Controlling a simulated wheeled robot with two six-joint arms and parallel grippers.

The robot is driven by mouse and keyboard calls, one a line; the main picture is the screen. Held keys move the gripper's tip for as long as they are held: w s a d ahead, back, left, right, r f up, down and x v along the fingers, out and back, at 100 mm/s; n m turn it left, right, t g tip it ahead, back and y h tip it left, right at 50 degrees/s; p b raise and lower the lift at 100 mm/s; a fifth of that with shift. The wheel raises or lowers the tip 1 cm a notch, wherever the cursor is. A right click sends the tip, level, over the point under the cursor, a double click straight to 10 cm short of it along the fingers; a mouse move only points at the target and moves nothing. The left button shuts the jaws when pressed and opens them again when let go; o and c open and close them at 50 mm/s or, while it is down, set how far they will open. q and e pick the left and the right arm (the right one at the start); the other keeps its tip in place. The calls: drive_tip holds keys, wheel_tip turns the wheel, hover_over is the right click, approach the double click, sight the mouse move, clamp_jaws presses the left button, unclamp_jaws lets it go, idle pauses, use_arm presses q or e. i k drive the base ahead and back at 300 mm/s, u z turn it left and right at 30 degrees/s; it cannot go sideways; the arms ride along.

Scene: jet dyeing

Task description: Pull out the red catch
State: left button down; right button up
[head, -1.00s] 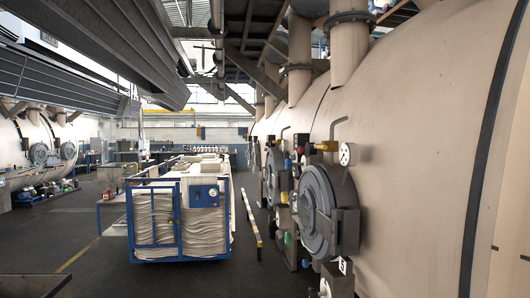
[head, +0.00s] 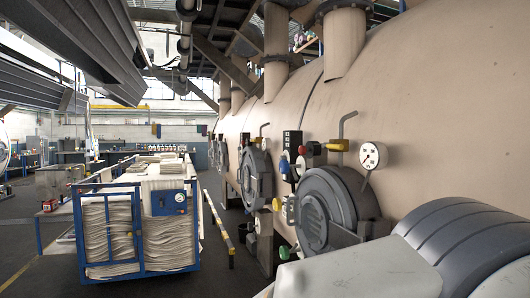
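A small red part (head: 313,148) sits on the big beige vessel, beside a yellow fitting and above a round grey door (head: 330,208). It may be the red catch; its shape is too small to make out. My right arm comes in from the lower right, in front of the vessel, and its gripper is not in the picture. My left gripper is not in view either.
The beige vessel (head: 430,130) fills the right side. A pressure gauge (head: 372,156), a blue knob (head: 284,166) and a green knob (head: 284,252) are near the door. A blue cart (head: 136,240) with folded cloth stands left. Dark floor shows between cart and vessel.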

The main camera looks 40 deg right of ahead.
sight(303, 150)
drive_tip(key=z, duration=0.1)
drive_tip(key=i, duration=0.9)
drive_tip(key=z, duration=0.3)
